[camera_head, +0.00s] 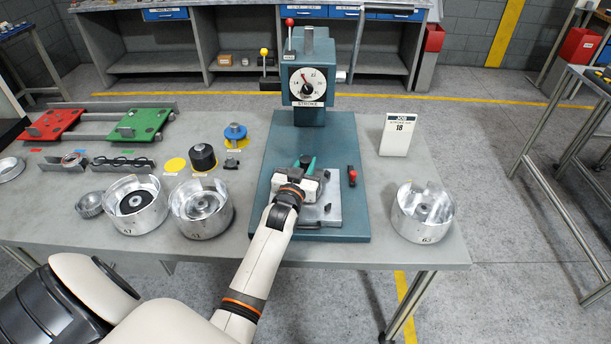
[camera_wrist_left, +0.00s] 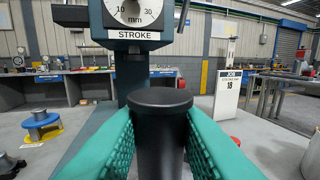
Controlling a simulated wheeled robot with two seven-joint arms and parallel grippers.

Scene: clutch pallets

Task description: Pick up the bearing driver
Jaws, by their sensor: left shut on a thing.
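The bearing driver, a black cylinder with a wider round top, stands upright between the green fingers in the left wrist view (camera_wrist_left: 160,130). My left gripper (camera_head: 306,162) is shut on it, with a finger on each side. In the head view the gripper is over the press base, in front of the press column, and its body mostly hides the driver. The driver's lower end is hidden, so I cannot tell whether it touches anything below. My right gripper is not in view.
The teal press (camera_head: 308,75) with its stroke dial stands behind the gripper. A bare yellow disc (camera_head: 174,165), a black part (camera_head: 202,157) and a blue spool (camera_head: 235,133) are to the left. Metal housings (camera_head: 200,208) stand at the front; another (camera_head: 422,212) is at right, near a job sign (camera_head: 397,135).

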